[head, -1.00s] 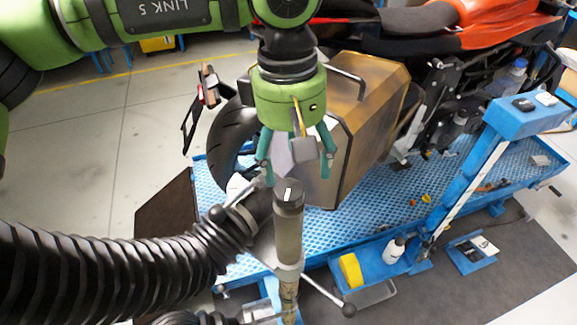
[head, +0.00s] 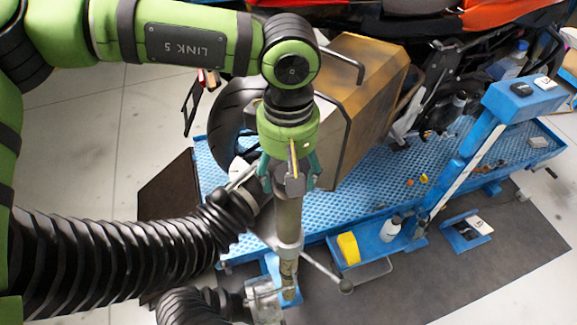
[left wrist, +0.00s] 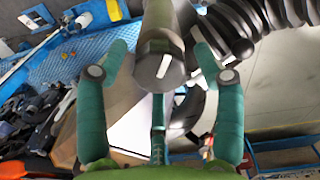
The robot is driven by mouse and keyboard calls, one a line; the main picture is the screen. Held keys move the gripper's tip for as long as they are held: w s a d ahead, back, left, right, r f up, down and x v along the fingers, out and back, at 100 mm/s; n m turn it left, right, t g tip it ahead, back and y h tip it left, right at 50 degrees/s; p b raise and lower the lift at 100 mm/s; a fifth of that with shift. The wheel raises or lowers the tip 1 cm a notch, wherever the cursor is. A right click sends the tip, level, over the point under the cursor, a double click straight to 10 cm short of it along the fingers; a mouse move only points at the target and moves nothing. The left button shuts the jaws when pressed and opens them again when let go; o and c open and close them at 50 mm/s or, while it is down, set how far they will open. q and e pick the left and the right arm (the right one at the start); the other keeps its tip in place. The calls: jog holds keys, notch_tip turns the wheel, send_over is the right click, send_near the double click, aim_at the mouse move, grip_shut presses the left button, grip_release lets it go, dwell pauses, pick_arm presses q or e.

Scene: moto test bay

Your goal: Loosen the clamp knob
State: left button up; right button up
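The clamp knob appears to be the dark round cap (head: 289,188) with a white mark, on top of the grey upright post (head: 289,222). My left gripper (head: 290,180) points down over the cap, with its teal fingers spread to either side. In the left wrist view, the cap (left wrist: 161,70) lies between the spread fingertips of my left gripper (left wrist: 162,74), with visible gaps on both sides. The head view partly hides the cap behind the gripper. My right gripper is not in view.
A ribbed black hose (head: 120,250) joins the post from the left. A lever with a ball end (head: 345,286) sticks out low on the right. A bronze side case (head: 362,110) and the tyre (head: 228,120) are close behind. The blue platform (head: 375,210) lies beneath.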

pick_arm(q)
jog(key=c, duration=0.7)
